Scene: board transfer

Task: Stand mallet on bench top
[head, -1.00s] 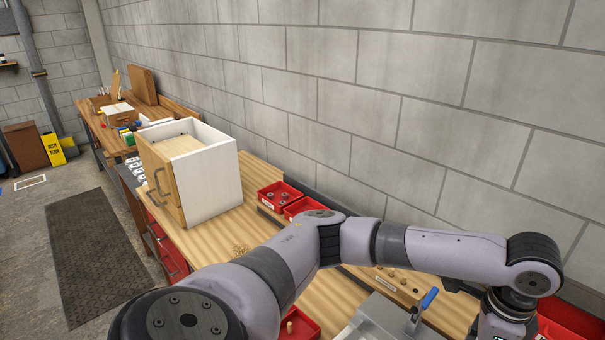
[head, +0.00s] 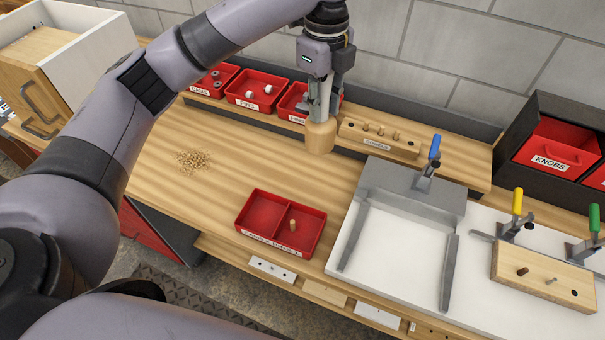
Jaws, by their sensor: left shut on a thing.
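The mallet shows its round pale wooden head (head: 320,138) in the head view, upright and head down, at the front edge of the raised back shelf. My left gripper (head: 319,112) is above the head, pointing down, and is shut on the mallet; its fingers hide most of the handle. The wooden bench top (head: 215,190) lies below and in front. I cannot tell whether the head touches it or is slightly above. My right gripper is not in view.
Red bins (head: 256,91) and a pegged wooden block (head: 379,137) flank the mallet on the shelf. A divided red tray (head: 281,223), small brown bits (head: 193,161) and a grey-white fixture (head: 405,235) with a blue-handled clamp (head: 428,163) lie nearer. Bare bench lies between.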

